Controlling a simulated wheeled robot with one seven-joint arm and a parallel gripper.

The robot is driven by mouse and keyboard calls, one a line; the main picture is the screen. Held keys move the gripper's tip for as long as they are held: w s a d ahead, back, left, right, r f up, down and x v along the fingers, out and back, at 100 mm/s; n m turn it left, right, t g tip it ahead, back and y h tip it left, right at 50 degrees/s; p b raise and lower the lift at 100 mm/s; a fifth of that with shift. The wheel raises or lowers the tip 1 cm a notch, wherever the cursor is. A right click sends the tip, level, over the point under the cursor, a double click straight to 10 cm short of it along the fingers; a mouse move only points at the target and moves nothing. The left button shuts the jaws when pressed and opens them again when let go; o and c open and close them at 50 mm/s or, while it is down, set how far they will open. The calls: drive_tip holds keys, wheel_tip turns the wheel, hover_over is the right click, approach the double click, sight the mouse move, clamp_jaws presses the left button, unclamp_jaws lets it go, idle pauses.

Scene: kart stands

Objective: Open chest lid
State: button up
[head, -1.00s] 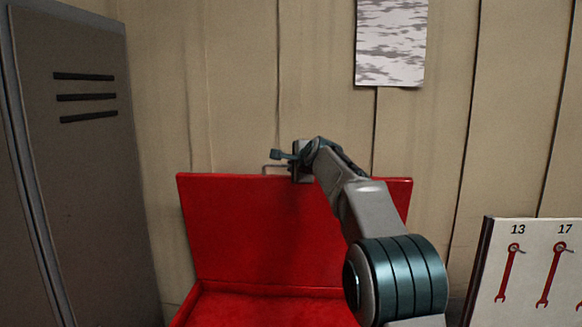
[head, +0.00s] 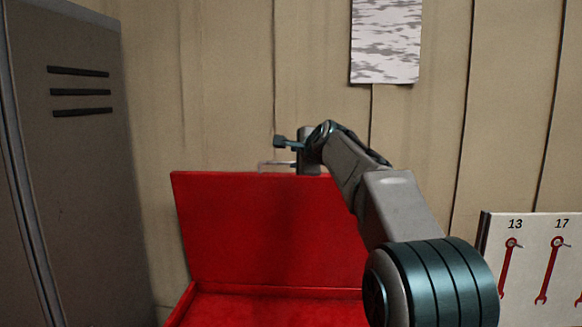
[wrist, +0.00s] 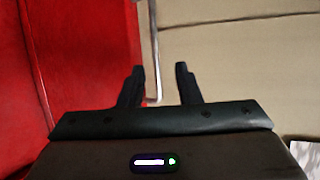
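The red chest lid (head: 265,225) stands raised and upright at the back of the chest, its inside facing the head camera. Its thin metal handle (head: 272,164) shows just above the top edge. My gripper (head: 284,147) is at that edge, slightly above the handle. In the wrist view, the two dark fingers of my gripper (wrist: 160,70) are spread apart. The handle (wrist: 153,45) runs as a thin bar near the left finger, and the lid (wrist: 95,50) fills the left side. Nothing is clamped between the fingers. My arm covers the lid's right part.
The red chest body (head: 270,308) is open below the lid. A grey locker (head: 70,180) stands at the left. A panelled wall (head: 225,90) with a hanging sheet (head: 386,40) is behind. A wrench board (head: 530,260) is at the right.

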drive_tip(key=b+v, duration=0.1)
drive_tip(key=v, duration=0.6)
drive_tip(key=shift+b, duration=0.4)
drive_tip(key=shift+a, duration=0.1)
drive_tip(key=s+d+f+n+g+h, duration=0.1)
drive_tip(key=s+f+n, duration=0.4)
drive_tip(key=s+f, duration=0.7)
drive_tip(key=s+d+f+n+g+h, duration=0.1)
drive_tip(key=s+d+f+n+g, duration=0.3)
drive_tip(key=s+f, duration=0.8)
drive_tip(key=s+d+f+n+g+h+b, duration=0.1)
drive_tip(key=s+d+f+n+g+h, duration=0.1)
drive_tip(key=s+f+n+g, duration=0.2)
drive_tip(key=s+f+n, duration=0.3)
drive_tip(key=s+f, duration=0.5)
drive_tip(key=s, duration=0.3)
drive_tip(key=shift+s+d+g, duration=0.2)
drive_tip(key=shift+s+g, duration=0.15)
drive_tip(key=shift+g, duration=0.05)
drive_tip(key=shift+o, duration=0.6)
drive_tip(key=shift+f, duration=0.15)
